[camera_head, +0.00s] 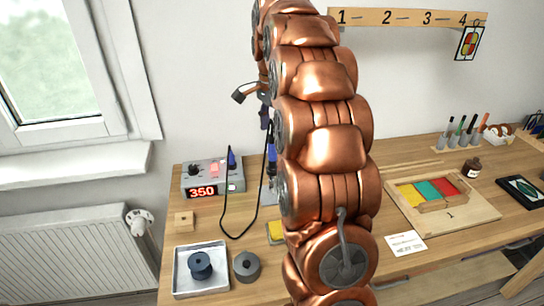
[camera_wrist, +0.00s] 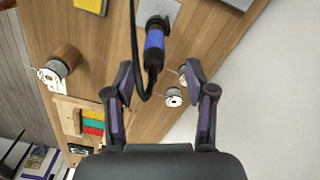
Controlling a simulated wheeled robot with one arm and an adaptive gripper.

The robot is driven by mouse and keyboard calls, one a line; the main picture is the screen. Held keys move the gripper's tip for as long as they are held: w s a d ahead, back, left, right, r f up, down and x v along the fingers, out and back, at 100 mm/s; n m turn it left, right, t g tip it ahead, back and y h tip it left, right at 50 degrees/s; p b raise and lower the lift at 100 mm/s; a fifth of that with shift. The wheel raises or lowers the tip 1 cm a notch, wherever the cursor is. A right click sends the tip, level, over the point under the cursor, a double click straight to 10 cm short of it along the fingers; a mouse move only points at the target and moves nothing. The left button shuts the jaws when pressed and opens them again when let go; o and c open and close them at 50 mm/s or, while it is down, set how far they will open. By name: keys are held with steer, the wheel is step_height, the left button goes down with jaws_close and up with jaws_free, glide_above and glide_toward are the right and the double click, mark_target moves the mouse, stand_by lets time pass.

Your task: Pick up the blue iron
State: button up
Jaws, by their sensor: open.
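The blue iron (camera_wrist: 154,42) is a blue-handled soldering iron with a black end and a black cable. In the wrist view it points into a grey metal stand (camera_wrist: 172,14) and its black end lies between my fingers. My gripper (camera_wrist: 159,76) is open, with one finger on each side of the iron and visible gaps. In the head view the iron (camera_head: 271,157) shows beside my copper arm, which hides part of it and its stand. Part of my gripper (camera_head: 253,96) shows above it.
The soldering station (camera_head: 213,178) reads 350, and its cable loops down to the bench. A tray (camera_head: 180,280) with a dark spool, another spool (camera_head: 246,266) and a small wooden block (camera_head: 184,219) stand left. A wooden board (camera_head: 477,213) with coloured panes lies right.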

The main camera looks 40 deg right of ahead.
mark_target(273, 151)
steer(key=shift+d+f+p, duration=0.1)
steer(key=shift+f+p, duration=0.2)
steer(key=shift+f, duration=0.85)
steer(key=shift+s+f+p, duration=0.15)
steer(key=shift+f+p, duration=0.15)
steer(key=shift+f, duration=0.3)
steer(key=shift+s+f+p, duration=0.15)
steer(key=shift+f+p, duration=0.15)
steer(key=shift+f, duration=0.3)
steer(key=shift+f+p, duration=0.35)
steer(key=shift+f, duration=1.25)
jaws_close()
